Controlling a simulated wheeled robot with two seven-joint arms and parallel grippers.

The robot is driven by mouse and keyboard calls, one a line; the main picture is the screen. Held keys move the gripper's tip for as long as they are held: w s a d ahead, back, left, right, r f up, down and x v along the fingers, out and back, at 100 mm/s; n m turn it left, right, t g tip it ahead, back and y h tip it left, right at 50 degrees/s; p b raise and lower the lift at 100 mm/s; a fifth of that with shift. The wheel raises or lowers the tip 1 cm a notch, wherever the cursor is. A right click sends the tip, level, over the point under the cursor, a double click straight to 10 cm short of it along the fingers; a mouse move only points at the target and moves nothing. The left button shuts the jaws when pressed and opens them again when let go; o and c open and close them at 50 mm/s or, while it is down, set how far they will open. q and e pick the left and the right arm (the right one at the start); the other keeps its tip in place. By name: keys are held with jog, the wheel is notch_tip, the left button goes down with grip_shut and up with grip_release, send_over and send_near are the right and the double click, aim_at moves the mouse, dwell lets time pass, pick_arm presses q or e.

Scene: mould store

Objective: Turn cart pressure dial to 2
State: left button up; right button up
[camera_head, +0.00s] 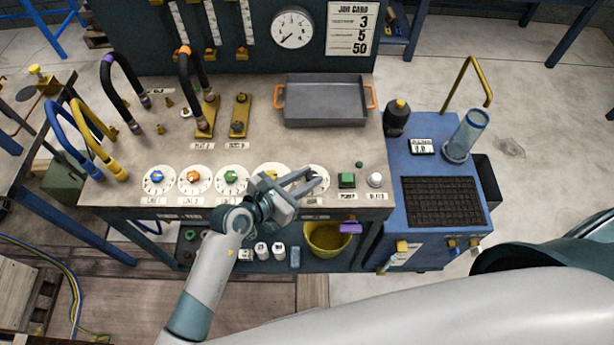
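A row of round white dials with coloured knobs runs along the front of the bench (240,149): a blue-knob dial (157,180), an orange one (196,181), a green one (231,180), a yellow one (271,171) and a rightmost dial (323,170). Their labels are too small to read, so I cannot tell which is the cart pressure dial. My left gripper (317,180) is open, with its fingertips over the rightmost dial, hiding its knob and much of its face. Contact cannot be made out. The arm partly covers the yellow dial. My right gripper is out of view.
A green button (347,180) and white button (375,179) sit right of the dials. A grey tray (325,108) and hoses stand behind. A blue cart (464,233) with small front knobs adjoins the bench. A job card (352,28) reads 3, 5, 50.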

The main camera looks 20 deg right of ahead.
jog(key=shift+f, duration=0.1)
